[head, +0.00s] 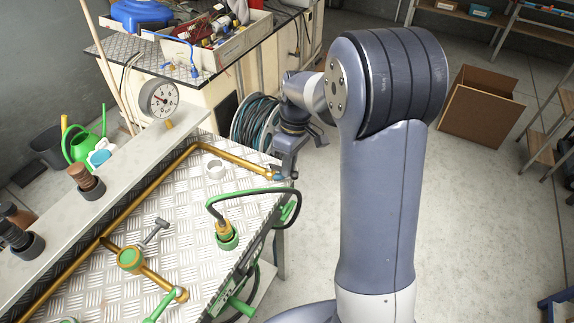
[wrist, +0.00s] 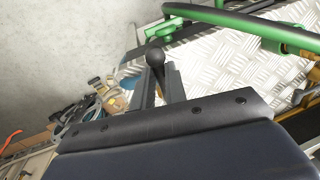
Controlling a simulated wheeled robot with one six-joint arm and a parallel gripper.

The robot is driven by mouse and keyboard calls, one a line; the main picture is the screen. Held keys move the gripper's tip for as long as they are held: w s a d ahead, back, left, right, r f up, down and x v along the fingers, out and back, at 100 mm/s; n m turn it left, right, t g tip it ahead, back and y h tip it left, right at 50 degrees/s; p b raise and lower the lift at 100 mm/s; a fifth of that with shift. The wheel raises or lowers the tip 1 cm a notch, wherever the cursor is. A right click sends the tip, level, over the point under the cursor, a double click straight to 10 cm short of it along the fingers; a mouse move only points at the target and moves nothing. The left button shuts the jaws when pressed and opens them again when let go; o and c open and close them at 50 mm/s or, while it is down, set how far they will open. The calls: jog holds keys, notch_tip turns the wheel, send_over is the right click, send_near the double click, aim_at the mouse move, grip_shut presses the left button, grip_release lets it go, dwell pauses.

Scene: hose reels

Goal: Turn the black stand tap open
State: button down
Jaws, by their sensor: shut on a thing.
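The black stand tap shows in the wrist view as a black, ball-ended handle (wrist: 154,58) between my fingers. My gripper (wrist: 160,85) is shut on this handle. In the head view my gripper (head: 284,168) points down at the far right corner of the metal bench. It hides most of the tap there. A brass pipe (head: 235,164) runs along the bench to this corner, with a small blue part (head: 280,177) at its end. How far the tap is turned cannot be told.
A pressure gauge (head: 159,98) stands behind. A hose reel (head: 252,122) is close behind my gripper.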

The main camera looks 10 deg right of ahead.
jog(key=shift+d+f+n, duration=0.1)
jog(key=shift+d+n, duration=0.05)
jog(key=shift+n, duration=0.15)
jog(key=c, duration=1.4)
grip_release()
jog(key=shift+w, duration=0.1)
jog(key=shift+c, duration=0.2)
notch_tip(320, 180, up, 11)
jog(key=w+d, duration=0.1)
jog(key=shift+w+d+f, duration=0.15)
jog(key=shift+w, duration=0.2)
jog(key=shift+f, duration=0.15)
notch_tip(320, 180, down, 10)
jog(key=s+a, duration=0.1)
jog(key=shift+s+a+f, duration=0.15)
jog(key=shift+s+a, duration=0.05)
jog(key=shift+s, duration=0.15)
